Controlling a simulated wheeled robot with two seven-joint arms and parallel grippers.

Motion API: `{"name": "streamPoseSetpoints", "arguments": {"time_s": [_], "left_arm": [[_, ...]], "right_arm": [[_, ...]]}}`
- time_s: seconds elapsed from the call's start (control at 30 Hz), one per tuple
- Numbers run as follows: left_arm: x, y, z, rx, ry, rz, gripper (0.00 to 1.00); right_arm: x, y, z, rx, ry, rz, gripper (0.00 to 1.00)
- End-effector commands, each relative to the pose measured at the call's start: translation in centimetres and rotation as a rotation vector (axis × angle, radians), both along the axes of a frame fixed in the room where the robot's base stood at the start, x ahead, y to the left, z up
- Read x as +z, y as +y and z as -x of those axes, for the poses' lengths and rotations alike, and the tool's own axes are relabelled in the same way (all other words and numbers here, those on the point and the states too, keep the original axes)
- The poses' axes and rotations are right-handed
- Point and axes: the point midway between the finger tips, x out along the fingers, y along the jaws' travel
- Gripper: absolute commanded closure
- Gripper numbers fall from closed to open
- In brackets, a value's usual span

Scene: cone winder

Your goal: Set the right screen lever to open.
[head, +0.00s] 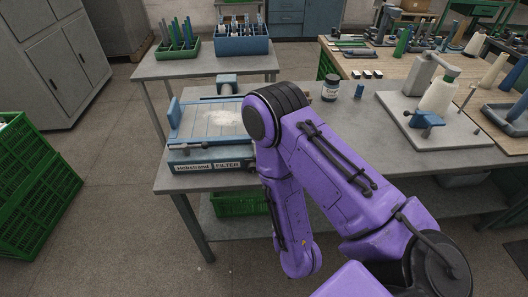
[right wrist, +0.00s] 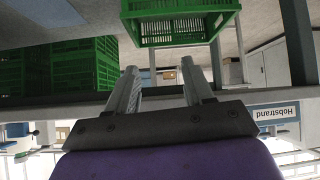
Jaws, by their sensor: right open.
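The blue filter unit (head: 180,167), labelled "Hobstrand FILTER", sits on the grey table at left of centre in the head view. Its pale flat screen (head: 205,122) faces up. A small dark lever-like part (head: 195,147) shows near its front edge. My purple right arm covers the unit's right side, and I cannot make out a right lever. In the right wrist view my right gripper (right wrist: 162,88) is open and empty, its two fingers apart. That view is upside down, with part of the "Hobstrand" label (right wrist: 276,113) at the right. My left gripper is not in view.
A green crate (head: 235,204) sits under the table; green crates also show in the right wrist view (right wrist: 180,28). A jar (head: 330,88) and a winder on a white plate (head: 400,115) stand right of my arm.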

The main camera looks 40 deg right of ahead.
Motion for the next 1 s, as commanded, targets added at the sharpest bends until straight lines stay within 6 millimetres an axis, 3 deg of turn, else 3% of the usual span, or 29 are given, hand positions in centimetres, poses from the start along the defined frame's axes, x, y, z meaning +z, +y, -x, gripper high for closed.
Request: {"name": "streamPoseSetpoints", "arguments": {"time_s": [0.03,0.1,0.2,0.3,0.47,0.8,1.0], "left_arm": [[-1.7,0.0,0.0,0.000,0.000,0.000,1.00],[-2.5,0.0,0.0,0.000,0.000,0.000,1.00],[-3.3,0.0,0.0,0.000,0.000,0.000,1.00],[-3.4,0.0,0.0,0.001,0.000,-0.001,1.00],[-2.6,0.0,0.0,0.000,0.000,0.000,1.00],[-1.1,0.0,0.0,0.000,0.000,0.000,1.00],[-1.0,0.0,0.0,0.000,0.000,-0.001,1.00]], "right_arm": [[2.0,0.7,-3.9,0.036,-0.145,0.082,0.48],[6.4,1.3,-7.6,0.056,-0.322,0.215,0.48],[11.6,1.8,-10.1,0.032,-0.493,0.366,0.48],[14.4,1.8,-10.9,0.001,-0.566,0.443,0.48],[15.3,0.6,-12.7,-0.013,-0.578,0.460,0.48],[15.2,-3.2,-18.6,-0.013,-0.575,0.459,0.48],[15.0,-3.8,-19.7,-0.008,-0.573,0.459,0.48]]}}
